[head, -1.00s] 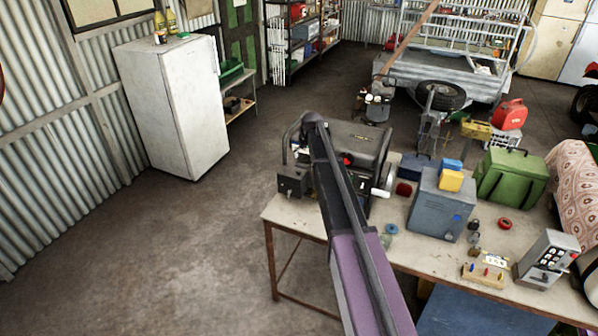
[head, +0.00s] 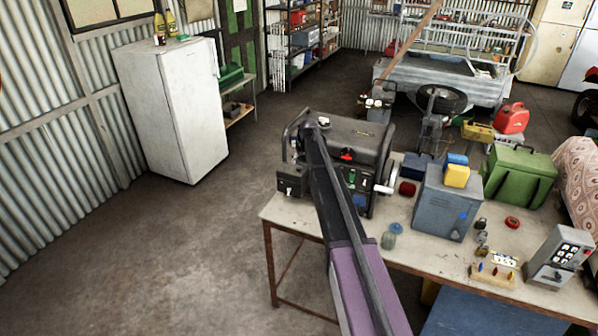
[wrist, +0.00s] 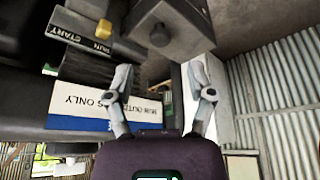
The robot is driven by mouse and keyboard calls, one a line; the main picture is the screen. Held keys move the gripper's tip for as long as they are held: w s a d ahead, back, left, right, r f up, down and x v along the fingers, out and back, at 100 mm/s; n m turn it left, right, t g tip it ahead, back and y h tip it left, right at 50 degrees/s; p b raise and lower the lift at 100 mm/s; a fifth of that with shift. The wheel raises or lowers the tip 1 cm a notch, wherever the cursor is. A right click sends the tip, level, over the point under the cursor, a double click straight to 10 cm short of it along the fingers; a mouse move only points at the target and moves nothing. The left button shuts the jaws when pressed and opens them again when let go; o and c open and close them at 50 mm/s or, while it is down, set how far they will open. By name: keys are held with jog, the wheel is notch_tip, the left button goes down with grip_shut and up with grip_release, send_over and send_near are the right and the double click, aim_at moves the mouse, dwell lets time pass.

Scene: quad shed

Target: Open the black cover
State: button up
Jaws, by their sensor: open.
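A black generator (head: 352,140) stands at the left end of the workbench, with its control face towards me. A dark grey box with a round knob (wrist: 165,25) sticks out of that face; it also shows in the head view (head: 291,181). I cannot tell for sure which part is the black cover. My gripper (wrist: 160,80) is open and empty in front of the generator's face, its two fingers apart, below the box in the wrist view. A label (wrist: 85,105) lies behind the left finger. In the head view my arm hides the gripper and part of the face.
A yellow switch (wrist: 103,28) sits beside the box. On the workbench (head: 285,215), a grey metal box (head: 443,205), a green case (head: 515,175) and small items stand to the right. A white fridge (head: 170,110) stands at the left. The floor between is clear.

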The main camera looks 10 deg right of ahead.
aim_at(299, 168)
jog(key=shift+b+x, duration=2.1)
jog(key=shift+x, duration=0.5)
grip_shut()
